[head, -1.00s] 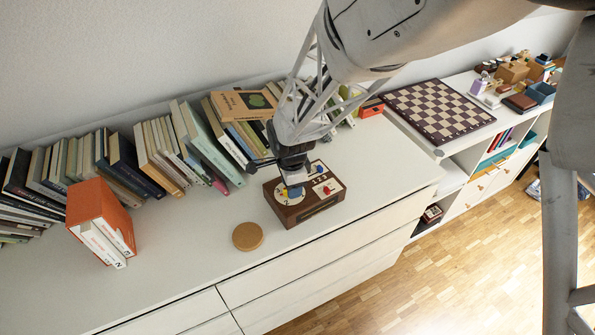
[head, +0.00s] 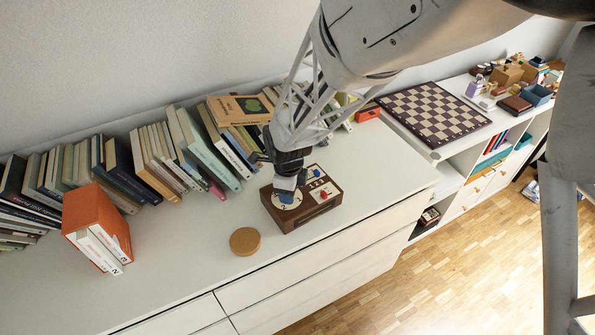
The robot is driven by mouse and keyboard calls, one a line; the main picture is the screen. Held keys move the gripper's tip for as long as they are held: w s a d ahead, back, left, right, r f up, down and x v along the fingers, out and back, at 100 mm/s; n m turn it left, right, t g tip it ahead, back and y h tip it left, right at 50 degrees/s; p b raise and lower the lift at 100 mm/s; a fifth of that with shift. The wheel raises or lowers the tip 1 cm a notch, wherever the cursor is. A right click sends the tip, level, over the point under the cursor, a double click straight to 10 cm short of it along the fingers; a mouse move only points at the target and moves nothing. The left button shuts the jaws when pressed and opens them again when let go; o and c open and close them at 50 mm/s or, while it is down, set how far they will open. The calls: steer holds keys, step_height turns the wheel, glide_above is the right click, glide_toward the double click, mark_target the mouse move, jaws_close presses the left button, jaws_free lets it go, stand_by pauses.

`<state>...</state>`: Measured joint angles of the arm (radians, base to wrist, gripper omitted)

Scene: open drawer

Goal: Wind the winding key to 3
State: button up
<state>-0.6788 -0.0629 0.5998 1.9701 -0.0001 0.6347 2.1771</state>
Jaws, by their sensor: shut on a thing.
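A brown wooden box (head: 315,212) stands on the white cabinet top. Its top carries a round white dial (head: 297,201) with numbers on the left. A light panel with small red and blue parts (head: 318,183) is on the right. My gripper (head: 286,193) points down over the dial and is shut on the blue winding key (head: 284,197) at the dial's middle. The gripper hides most of the key and part of the dial, so I cannot tell which number the key points to.
A round cork-coloured disc (head: 245,241) lies left of the box. A row of leaning books (head: 150,158) lines the wall behind. A chessboard (head: 433,113) lies at the right. The cabinet's front edge is close to the box.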

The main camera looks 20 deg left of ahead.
steer(key=o, duration=0.9)
steer(key=shift+c, duration=0.2)
steer(key=shift+r, duration=3.9)
